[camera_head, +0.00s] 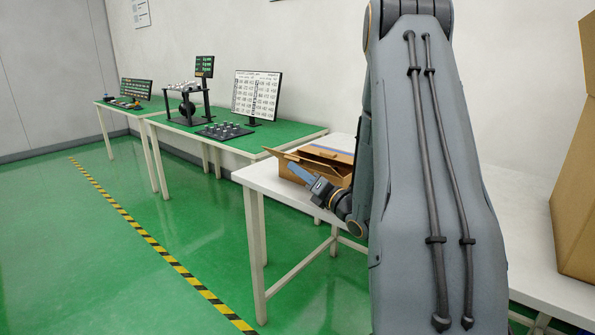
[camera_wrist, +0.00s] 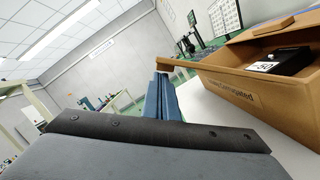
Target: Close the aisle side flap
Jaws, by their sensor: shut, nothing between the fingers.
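An open brown cardboard carton (camera_head: 338,157) stands on the white table; in the wrist view (camera_wrist: 235,92) it fills the right side, with printing on its near wall. A narrow flap (camera_wrist: 180,64) sticks outward from the carton's left end in the wrist view, and a flap also juts out at the left in the head view (camera_head: 283,154). My gripper (camera_head: 294,168) is shut and empty beside the carton's aisle-facing side. In the wrist view its blue fingers (camera_wrist: 161,80) are close together just below the outstretched flap; I cannot tell whether they touch it.
A black item with a white label (camera_wrist: 278,62) lies in the carton. The white table (camera_head: 290,191) has its edge under my gripper. Green-topped tables (camera_head: 262,140) with displays stand behind. A large carton (camera_head: 575,200) is at the right. The striped aisle floor is clear.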

